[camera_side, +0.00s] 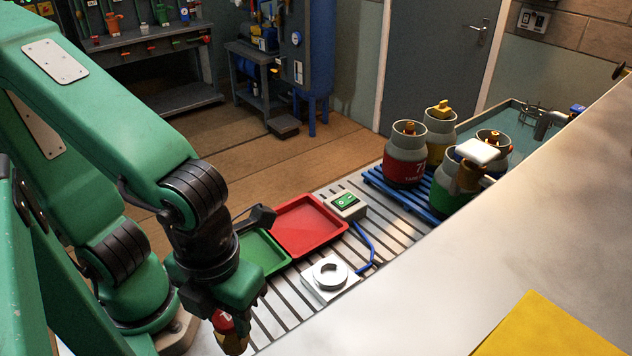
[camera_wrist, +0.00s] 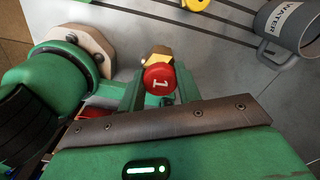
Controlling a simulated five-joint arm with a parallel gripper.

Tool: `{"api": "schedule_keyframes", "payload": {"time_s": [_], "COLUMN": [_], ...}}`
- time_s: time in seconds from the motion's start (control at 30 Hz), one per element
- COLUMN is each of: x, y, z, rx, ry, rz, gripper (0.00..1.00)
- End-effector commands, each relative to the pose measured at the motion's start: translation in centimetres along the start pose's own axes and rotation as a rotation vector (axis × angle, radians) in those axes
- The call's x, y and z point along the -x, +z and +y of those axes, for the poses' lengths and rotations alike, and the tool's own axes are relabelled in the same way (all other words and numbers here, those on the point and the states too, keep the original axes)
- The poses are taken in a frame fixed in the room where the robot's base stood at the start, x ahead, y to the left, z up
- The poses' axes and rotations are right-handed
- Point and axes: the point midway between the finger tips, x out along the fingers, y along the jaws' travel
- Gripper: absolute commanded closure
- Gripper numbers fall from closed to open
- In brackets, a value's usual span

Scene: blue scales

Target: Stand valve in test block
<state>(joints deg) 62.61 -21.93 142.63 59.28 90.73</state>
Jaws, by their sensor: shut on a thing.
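A brass valve with a red cap marked 1 (camera_wrist: 160,78) is between my gripper's fingers (camera_wrist: 160,92), cap toward the wrist camera. In the side view the valve (camera_side: 232,343) hangs below my gripper (camera_side: 230,318), which is shut on it at the front left of the slatted bench. The fingers hide part of the valve. The test block (camera_side: 316,289), a silver square block with a round, ring-like socket on top, sits on the slats to the right of the valve and apart from it. Nothing shows standing in the socket.
A red tray (camera_side: 338,236) and a green tray (camera_side: 268,254) lie behind the block. Several gas cylinders (camera_side: 404,160) stand on a blue rack. The wrist view shows a grey WATER mug (camera_wrist: 285,28).

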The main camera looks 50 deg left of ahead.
Motion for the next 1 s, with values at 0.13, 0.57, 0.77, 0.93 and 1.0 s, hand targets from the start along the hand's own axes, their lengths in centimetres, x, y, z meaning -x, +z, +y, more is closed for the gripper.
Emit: {"api": "schedule_keyframes", "payload": {"time_s": [0.13, 0.57, 0.77, 0.93, 1.0], "x": [0.0, 0.5, 1.2, 1.9, 2.1], "y": [0.0, 1.2, 3.5, 6.2, 7.5], "z": [0.0, -1.2, -3.1, -4.8, -5.4], "rx": [0.0, 0.087, 0.237, 0.397, 0.463], "ry": [-0.001, 0.0, 0.0, 0.0, 0.0], "rz": [0.0, 0.0, 0.0, 0.0, 0.0], "gripper": [0.98, 0.98, 0.98, 0.98, 0.98]}}
